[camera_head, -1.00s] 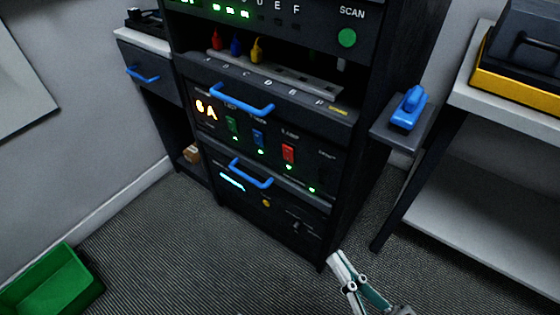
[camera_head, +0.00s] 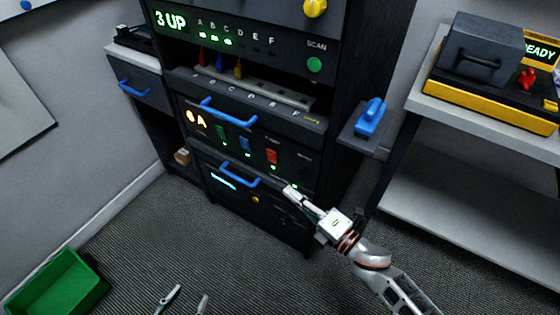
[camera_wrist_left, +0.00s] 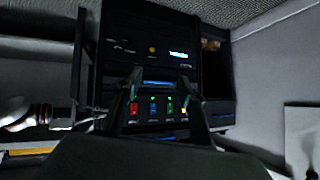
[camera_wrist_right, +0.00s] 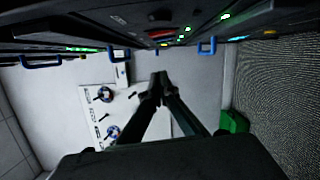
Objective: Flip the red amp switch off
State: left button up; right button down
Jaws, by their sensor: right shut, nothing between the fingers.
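The red amp switch (camera_head: 272,157) is at the right of a row on the dark rack panel, beside a blue switch (camera_head: 245,145) and a green switch (camera_head: 221,134). The red switch also shows in the left wrist view (camera_wrist_left: 134,109). I cannot tell its lever position. My right gripper (camera_head: 289,189) is shut and empty, its tip just below and right of the red switch, with a visible gap in the picture. My left gripper (camera_head: 186,299) is open and empty at the bottom edge, low in front of the rack; its fingers (camera_wrist_left: 161,77) are spread in the left wrist view.
Blue drawer handles (camera_head: 228,112) and (camera_head: 239,175) stick out above and below the switch row. A side shelf with a blue handle (camera_head: 370,118) juts out at the right. A green bin (camera_head: 58,283) stands on the floor at left. The floor before the rack is open.

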aim_at(275, 162)
jog(key=w+a, duration=0.1)
jog(key=w, duration=0.2)
jog(key=w+a+b, duration=0.1)
jog(key=w, duration=0.3)
jog(key=w+a, duration=0.2)
jog(key=w, duration=0.1)
jog(key=shift+w+a+r, duration=0.1)
jog(key=shift+w+r, duration=0.25)
pick_arm(q)
jog(key=shift+w+d, duration=0.1)
jog(key=shift+d, duration=0.1)
pick_arm(e)
jog(key=shift+w+r, duration=0.1)
